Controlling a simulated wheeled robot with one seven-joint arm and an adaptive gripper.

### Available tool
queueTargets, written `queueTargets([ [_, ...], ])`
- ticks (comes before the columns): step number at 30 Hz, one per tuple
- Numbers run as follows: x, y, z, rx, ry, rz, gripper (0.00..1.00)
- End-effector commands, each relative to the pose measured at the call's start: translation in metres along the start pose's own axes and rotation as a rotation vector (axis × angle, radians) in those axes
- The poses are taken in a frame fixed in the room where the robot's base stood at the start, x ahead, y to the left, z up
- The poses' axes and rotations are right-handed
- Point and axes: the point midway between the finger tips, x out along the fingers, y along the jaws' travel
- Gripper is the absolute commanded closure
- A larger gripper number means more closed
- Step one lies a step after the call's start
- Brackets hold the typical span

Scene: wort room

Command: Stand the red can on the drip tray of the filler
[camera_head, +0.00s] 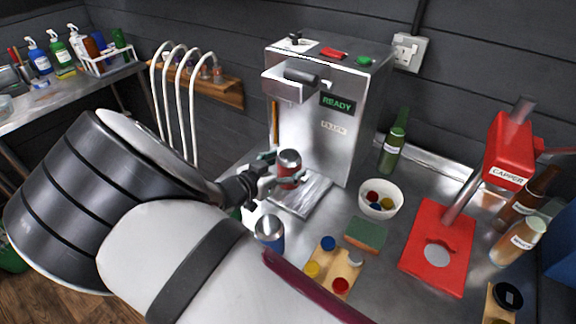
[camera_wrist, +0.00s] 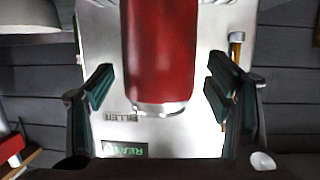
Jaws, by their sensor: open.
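The red can (camera_head: 289,163) is upright at the drip tray (camera_head: 313,198) of the filler (camera_head: 340,130). The gripper partly hides its lower part, so its contact with the tray is hard to see. My gripper (camera_head: 272,182) is at the can with its fingers open. In the wrist view, which is upside down, the red can (camera_wrist: 160,55) is between the two fingers (camera_wrist: 158,90), with a gap on each side. The filler's front with its READY display is behind it.
A blue can (camera_head: 269,232) stands in front of the tray, close under my arm. A white bowl of caps (camera_head: 380,199), a green bottle (camera_head: 394,145), a sponge (camera_head: 366,235), a wooden cap board (camera_head: 325,272) and the red capper (camera_head: 437,245) are to the right.

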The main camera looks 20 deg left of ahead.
Motion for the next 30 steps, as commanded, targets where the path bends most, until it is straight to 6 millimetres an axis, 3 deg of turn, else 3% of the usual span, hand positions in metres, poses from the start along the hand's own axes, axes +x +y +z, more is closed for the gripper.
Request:
queueTargets([
  [9,-0.067,-0.001,0.0,0.0,-0.001,-0.002,0.27],
  [15,-0.095,0.0,0.0,0.0,-0.001,-0.001,0.27],
  [30,-0.104,0.0,0.0,-0.001,0.001,0.001,0.27],
])
